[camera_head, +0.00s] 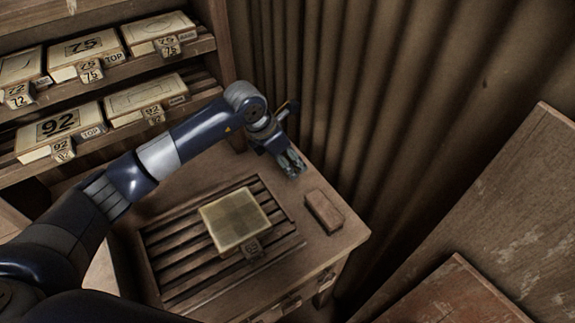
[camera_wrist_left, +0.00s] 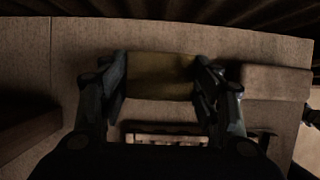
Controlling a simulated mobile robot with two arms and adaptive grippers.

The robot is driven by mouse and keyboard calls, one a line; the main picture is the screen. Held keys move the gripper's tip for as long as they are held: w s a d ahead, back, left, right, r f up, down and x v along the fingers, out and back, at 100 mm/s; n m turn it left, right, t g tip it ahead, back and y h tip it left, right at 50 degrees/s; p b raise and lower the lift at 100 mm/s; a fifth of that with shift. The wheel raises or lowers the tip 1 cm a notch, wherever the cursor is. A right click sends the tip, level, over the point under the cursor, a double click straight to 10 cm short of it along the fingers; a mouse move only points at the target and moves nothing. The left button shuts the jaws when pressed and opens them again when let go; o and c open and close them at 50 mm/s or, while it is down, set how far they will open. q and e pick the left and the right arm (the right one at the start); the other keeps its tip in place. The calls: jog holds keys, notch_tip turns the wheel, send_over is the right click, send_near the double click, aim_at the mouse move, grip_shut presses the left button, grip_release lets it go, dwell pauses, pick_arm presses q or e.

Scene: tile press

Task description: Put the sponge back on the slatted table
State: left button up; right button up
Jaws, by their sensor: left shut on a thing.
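My left gripper (camera_head: 291,163) reaches over the far right part of the wooden bench top, beyond the slatted table. In the left wrist view my left gripper (camera_wrist_left: 162,85) is shut on a dull yellow-brown block, which I take to be the sponge (camera_wrist_left: 160,70). The fingers hold it at its two sides. In the head view the sponge is hidden or too small to make out. The slatted table (camera_head: 185,266) lies on the bench, with a pale yellow square tile mould (camera_head: 236,219) on its slats. My right gripper is not in view.
A brown brick-like block (camera_head: 323,211) lies on the bench right of the slatted table; it seems to show in the left wrist view (camera_wrist_left: 275,82). Shelves (camera_head: 105,75) with numbered moulds stand at left. A corrugated wall (camera_head: 380,90) rises behind. Bare slats surround the mould.

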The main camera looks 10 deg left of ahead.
pick_arm(q)
notch_tip(320, 180, down, 3)
jog(key=shift+f, duration=0.4)
jog(key=o, duration=0.9)
jog(key=shift+o, duration=0.2)
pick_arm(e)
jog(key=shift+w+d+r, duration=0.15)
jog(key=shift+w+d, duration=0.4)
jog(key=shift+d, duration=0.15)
pick_arm(q)
jog(key=shift+r, duration=0.15)
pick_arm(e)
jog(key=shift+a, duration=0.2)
